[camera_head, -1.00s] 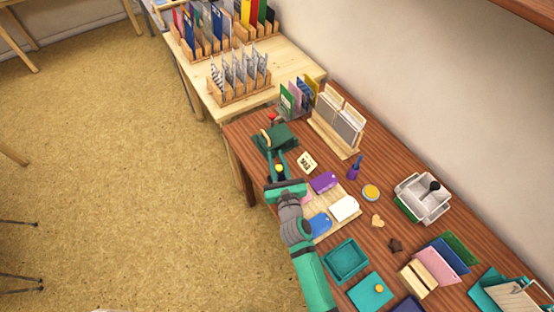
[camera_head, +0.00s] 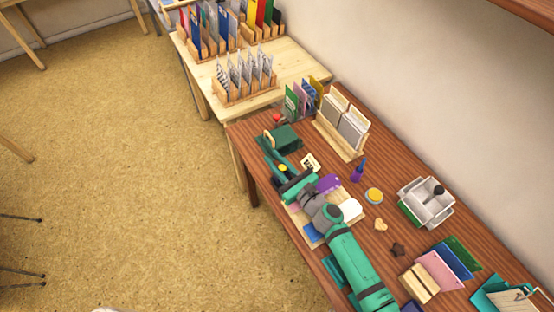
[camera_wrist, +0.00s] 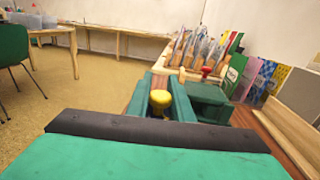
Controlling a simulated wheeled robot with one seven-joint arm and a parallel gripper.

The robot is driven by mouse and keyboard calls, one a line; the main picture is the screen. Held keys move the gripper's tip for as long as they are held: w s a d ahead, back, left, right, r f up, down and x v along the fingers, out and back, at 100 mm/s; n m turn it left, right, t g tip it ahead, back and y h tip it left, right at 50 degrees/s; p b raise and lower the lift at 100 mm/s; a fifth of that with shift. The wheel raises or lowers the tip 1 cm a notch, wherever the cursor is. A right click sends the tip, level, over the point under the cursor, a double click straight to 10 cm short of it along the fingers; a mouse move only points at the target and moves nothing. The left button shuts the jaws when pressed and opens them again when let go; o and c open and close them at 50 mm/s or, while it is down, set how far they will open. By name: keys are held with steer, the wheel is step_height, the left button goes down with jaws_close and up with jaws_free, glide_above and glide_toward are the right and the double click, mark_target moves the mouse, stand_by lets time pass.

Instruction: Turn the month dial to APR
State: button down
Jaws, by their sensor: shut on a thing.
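A dark green block-shaped device (camera_head: 288,136) stands at the table's far left end, with a red knob (camera_head: 276,117) beside it. A tan rounded piece (camera_head: 268,137) at the block's left side looks like the month dial; its lettering cannot be read. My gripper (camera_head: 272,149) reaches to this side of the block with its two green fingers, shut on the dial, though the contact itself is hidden. A yellow knob (camera_head: 283,168) shows between the fingers; it also shows in the wrist view (camera_wrist: 160,98). The block (camera_wrist: 210,95) and red knob (camera_wrist: 206,70) appear right of the fingers there.
A small printed card (camera_head: 310,162) and a purple-handled tool (camera_head: 358,170) lie close to the gripper's right. A wooden rack (camera_head: 339,140) with cards stands behind. My arm covers part of a wooden board (camera_head: 305,232) with coloured pads.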

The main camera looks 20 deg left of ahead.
steer(key=n+g, duration=0.1)
steer(key=g, duration=0.1)
steer(key=s+n+g+y, duration=0.1)
steer(key=n+g, duration=0.1)
steer(key=n+g+y, duration=0.1)
steer(key=g, duration=0.1)
steer(key=shift+s+a, duration=0.2)
steer(key=shift+a, duration=0.15)
steer(key=shift+s+n+g, duration=0.25)
steer(key=shift+n+g, duration=0.55)
steer(key=shift+g, duration=0.4)
steer(key=shift+s+n+g, duration=0.25)
steer(key=shift+n+g, duration=0.55)
steer(key=shift+g, duration=0.4)
steer(key=shift+s+d+g, duration=0.1)
steer(key=shift+g, duration=0.3)
steer(key=c, duration=1.6)
jaws_free()
steer(key=d, duration=0.3)
steer(key=w+d, duration=0.1)
steer(key=d, duration=0.6)
steer(key=shift+w+d, duration=0.3)
steer(key=shift+d, duration=0.05)
